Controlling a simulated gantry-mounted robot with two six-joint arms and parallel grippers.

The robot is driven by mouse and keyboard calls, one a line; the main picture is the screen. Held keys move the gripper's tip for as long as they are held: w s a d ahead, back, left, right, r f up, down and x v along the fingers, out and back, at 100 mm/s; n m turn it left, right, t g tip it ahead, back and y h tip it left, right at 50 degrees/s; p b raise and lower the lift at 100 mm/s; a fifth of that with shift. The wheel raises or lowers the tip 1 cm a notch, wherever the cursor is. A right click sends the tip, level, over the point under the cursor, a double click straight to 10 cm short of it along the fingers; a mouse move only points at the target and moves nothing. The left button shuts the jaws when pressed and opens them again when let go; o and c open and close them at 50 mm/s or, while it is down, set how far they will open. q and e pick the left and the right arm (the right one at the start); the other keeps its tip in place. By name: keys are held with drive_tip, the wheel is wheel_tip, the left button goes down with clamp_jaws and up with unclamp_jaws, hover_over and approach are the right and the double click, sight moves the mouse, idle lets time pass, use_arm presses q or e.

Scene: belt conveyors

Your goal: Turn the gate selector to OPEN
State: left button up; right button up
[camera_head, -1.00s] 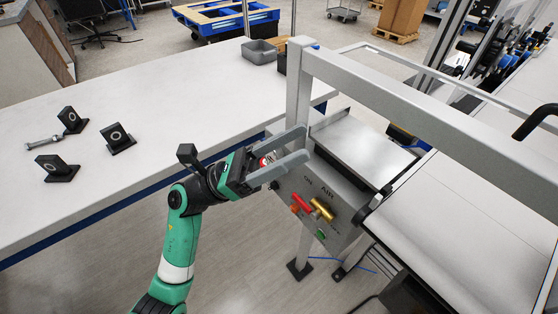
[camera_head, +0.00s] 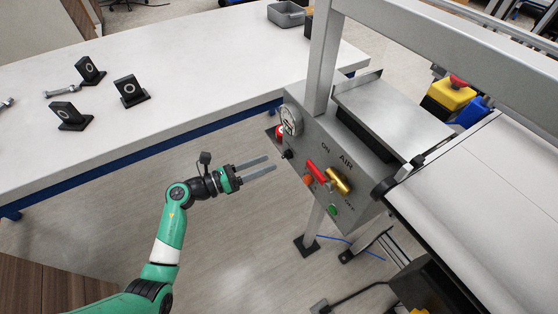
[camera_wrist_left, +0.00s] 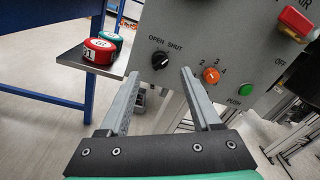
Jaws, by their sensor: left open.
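The gate selector is a small black knob (camera_wrist_left: 160,60) on the grey control panel, under the words OPEN and SHUT in the left wrist view. In the head view the knob (camera_head: 287,154) sits at the panel's left side, below the gauge. I cannot tell surely which word it points to. My left gripper (camera_head: 270,164) is open and empty, in front of the panel with its fingers pointing at it. In the wrist view the fingertips (camera_wrist_left: 161,75) lie either side of the knob, apart from it. My right gripper is not in view.
Red and green round items (camera_wrist_left: 100,49) sit on a small shelf left of the panel. A white table (camera_head: 200,75) stands behind.

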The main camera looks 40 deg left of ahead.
sight(287, 155)
use_arm(q)
drive_tip(key=b+x, duration=0.1)
drive_tip(key=x, duration=0.4)
drive_tip(key=shift+w, duration=0.2)
clamp_jaws()
